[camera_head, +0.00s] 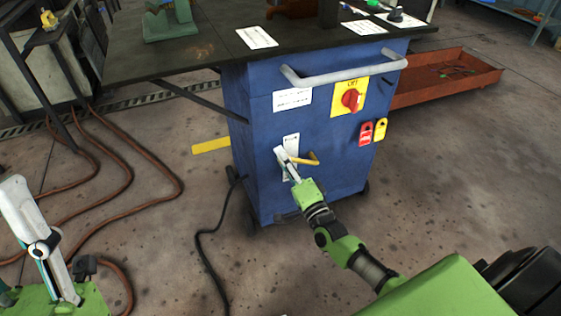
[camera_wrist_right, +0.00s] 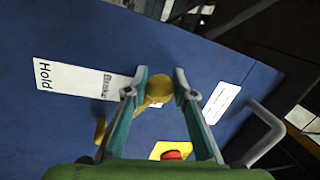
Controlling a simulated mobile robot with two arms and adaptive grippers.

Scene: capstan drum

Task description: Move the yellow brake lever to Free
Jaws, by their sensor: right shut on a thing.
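The yellow brake lever (camera_head: 311,159) sticks out from a white label plate (camera_head: 291,142) on the front of a blue cabinet. My right gripper (camera_head: 286,160) is at the lever. In the right wrist view the lever's rounded yellow end (camera_wrist_right: 158,84) sits between the fingertips of my right gripper (camera_wrist_right: 161,80), which is shut on it. The label (camera_wrist_right: 84,79) reads "Hold" and "Brake" there; the word Free is not visible. Part of my left gripper (camera_head: 40,240) shows at the lower left, with its fingertips not clear.
A grey handle bar (camera_head: 345,72) crosses the cabinet top. A red rotary switch on a yellow plate (camera_head: 349,97) and red and yellow tags (camera_head: 372,132) are to the right. Brown hoses (camera_head: 133,165) and a black cable (camera_head: 203,250) lie on the floor. A red tray (camera_head: 445,82) stands behind.

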